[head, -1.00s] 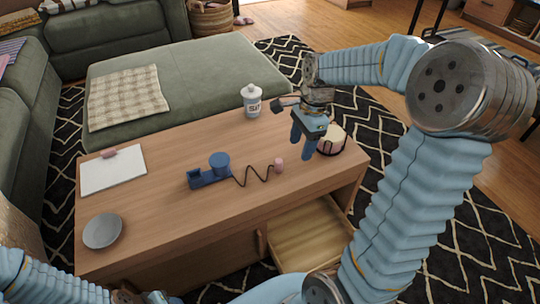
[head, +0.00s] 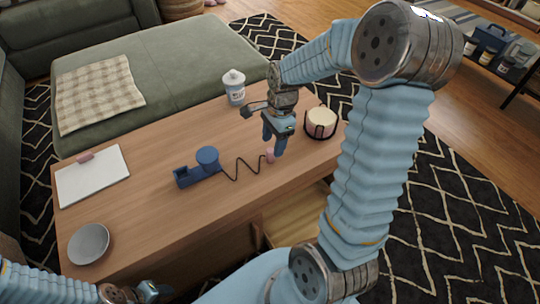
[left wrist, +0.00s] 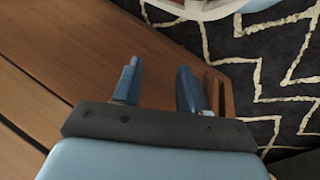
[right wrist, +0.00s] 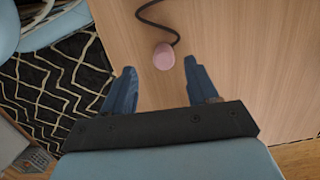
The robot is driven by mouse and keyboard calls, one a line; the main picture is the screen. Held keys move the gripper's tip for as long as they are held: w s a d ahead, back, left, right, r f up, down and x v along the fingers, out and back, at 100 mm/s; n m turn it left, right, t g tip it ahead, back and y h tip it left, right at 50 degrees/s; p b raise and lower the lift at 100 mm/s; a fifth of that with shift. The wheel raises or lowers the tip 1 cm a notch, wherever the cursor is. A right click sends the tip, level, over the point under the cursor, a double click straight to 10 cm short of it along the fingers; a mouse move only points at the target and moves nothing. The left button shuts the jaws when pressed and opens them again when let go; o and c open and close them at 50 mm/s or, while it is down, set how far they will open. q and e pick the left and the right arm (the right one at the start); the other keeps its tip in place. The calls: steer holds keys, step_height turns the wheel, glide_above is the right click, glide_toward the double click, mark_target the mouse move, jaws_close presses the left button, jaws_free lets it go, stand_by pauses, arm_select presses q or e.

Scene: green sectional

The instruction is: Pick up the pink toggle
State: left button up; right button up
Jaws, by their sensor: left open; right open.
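The pink toggle (head: 270,156) is a small rounded piece at the end of a dark zigzag cord (head: 243,168). The cord runs to a blue device (head: 197,167) on the wooden table (head: 190,225). My right gripper (head: 275,146) is open and empty, above and close to the toggle. In the right wrist view the toggle (right wrist: 164,56) lies ahead of the open fingertips (right wrist: 160,66), roughly midway between them. My left gripper (left wrist: 158,68) is open and empty, low near the table's edge. It shows only partly at the bottom of the head view.
A candle in a dark holder (head: 320,123) stands right of the right gripper, and a white lidded jar (head: 234,87) stands behind it. A drawer (head: 300,221) is open at the front.

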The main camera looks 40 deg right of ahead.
mark_target(270, 150)
steer(key=f, duration=0.5)
steer(key=shift+w+a, duration=0.3)
steer(key=shift+w, duration=0.05)
jaws_close()
steer(key=shift+r, duration=0.15)
